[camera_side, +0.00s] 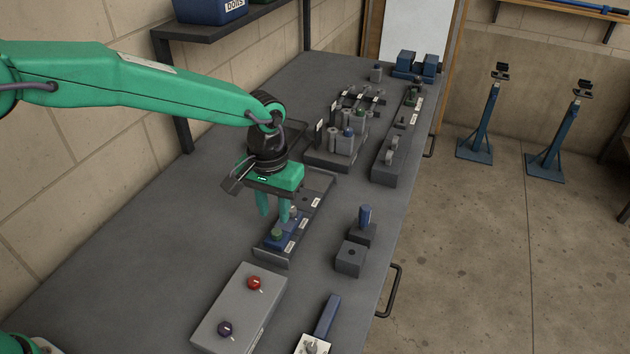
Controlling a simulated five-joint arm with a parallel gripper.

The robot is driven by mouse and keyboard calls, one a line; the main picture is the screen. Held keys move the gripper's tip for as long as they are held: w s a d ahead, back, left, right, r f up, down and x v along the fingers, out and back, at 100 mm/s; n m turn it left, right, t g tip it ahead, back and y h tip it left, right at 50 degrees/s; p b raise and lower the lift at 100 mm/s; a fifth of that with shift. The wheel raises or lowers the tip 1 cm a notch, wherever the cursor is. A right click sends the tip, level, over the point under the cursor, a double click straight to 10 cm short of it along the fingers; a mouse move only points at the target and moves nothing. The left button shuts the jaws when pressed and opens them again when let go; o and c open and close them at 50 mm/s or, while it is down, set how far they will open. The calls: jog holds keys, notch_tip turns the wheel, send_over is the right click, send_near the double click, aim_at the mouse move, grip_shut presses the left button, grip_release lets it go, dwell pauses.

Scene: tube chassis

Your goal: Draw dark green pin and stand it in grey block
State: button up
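My gripper (273,208) hangs fingers-down above the labelled dark tray. Its two green fingers are apart, and I see nothing held between them. A pale grey pin top (293,212) shows just behind, beside the right finger.
A dark block with an upright blue pin (365,215) stands behind the grey block. A grey box (240,310) with red and purple knobs is in front. A blue-handled tool (327,317) lies near the bench edge. The bench (150,245) is clear at left.

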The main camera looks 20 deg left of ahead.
aim_at(276, 231)
jog(key=shift+f, duration=2.8)
jog(key=shift+c, duration=0.2)
grip_shut()
